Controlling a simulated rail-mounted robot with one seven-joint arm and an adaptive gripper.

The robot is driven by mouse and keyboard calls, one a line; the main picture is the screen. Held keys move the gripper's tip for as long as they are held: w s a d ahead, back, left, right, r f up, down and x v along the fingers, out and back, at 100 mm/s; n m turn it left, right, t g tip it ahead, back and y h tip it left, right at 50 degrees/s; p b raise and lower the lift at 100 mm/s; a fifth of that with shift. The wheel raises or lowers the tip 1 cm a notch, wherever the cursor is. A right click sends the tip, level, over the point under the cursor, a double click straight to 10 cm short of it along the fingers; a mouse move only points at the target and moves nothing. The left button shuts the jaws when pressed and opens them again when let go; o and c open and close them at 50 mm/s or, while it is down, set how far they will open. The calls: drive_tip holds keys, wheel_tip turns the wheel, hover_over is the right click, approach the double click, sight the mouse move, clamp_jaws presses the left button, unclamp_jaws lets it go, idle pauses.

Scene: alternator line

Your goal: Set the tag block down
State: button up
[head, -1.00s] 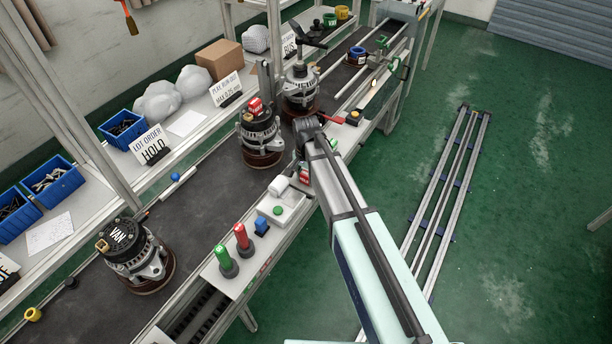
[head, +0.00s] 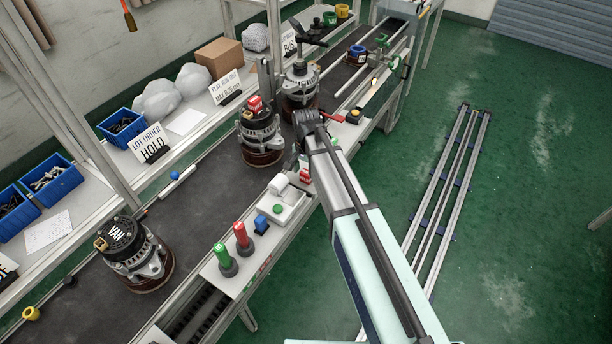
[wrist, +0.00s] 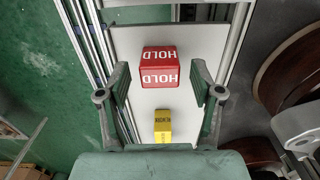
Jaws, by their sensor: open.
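A red tag block (wrist: 160,67) marked HOLD sits on a pale panel (wrist: 185,40) in the wrist view. My gripper (wrist: 161,80) is open, with one finger on each side of the block and a visible gap at both sides. In the head view a red block (head: 305,176) shows partly behind my arm at the edge of the line. My gripper's fingers are mostly hidden there by my own arm.
A yellow block (wrist: 163,127) stands on the same panel, close to my gripper's palm. Alternators (head: 260,140) stand on the dark conveyor (head: 195,215) to the left; one carries a red block (head: 255,104). Green and red stamps (head: 226,262) stand nearer on the ledge.

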sight(306, 173)
wheel_tip(306, 173, up, 10)
drive_tip(key=b, duration=0.2)
drive_tip(key=shift+b, duration=0.35)
